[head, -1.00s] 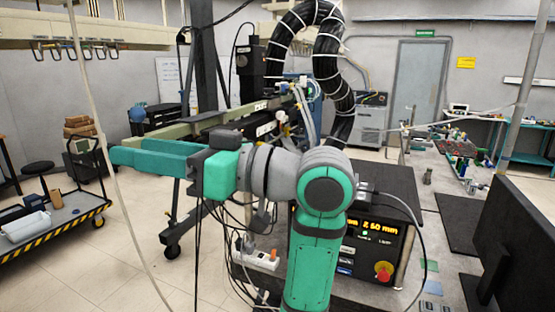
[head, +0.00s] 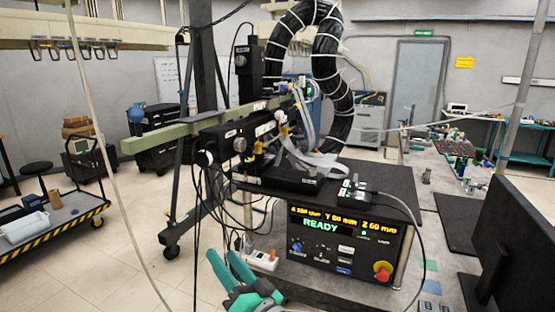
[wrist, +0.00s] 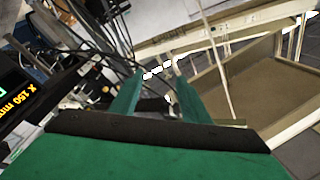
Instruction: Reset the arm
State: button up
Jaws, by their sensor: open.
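My gripper (head: 224,258) is low at the bottom middle of the head view, in front of the bench's left front corner. Its two green fingers are apart and point up and to the left, with nothing between them. The fingers also show in the wrist view (wrist: 154,80), open and empty. Most of my arm is out of the head view. The black control box (head: 345,240) stands to the right of my gripper, with a lit yellow axis readout and the green word READY.
A red stop button (head: 383,271) is on the box's front. A white power strip (head: 262,260) with cables lies just behind my gripper. Loose cables hang to its left. A monitor (head: 515,235) stands at the right. A trolley (head: 55,235) stands at the left, with open floor between.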

jog(key=s+d+f+m+h, duration=0.25)
jog(key=s+f, duration=0.25)
jog(key=f, duration=0.4)
jog(key=s+d+f+m+t+h, duration=0.1)
jog(key=s+d+f+h, duration=0.4)
jog(key=f, duration=0.4)
jog(key=s+d+f+m+h, duration=0.25)
jog(key=s+f, duration=0.35)
jog(key=f, duration=0.3)
jog(key=s+d+f+n+h, duration=0.1)
jog(key=s+n, duration=0.1)
jog(key=s, duration=1.1)
jog(key=s+d+f+n+g+h, duration=0.1)
jog(key=s+n+h, duration=0.1)
jog(key=s, duration=1.2)
jog(key=shift+s+f+n, duration=0.15)
jog(key=shift+f+n, duration=0.05)
jog(key=shift+n, duration=0.4)
jog(key=shift+c, duration=1.4)
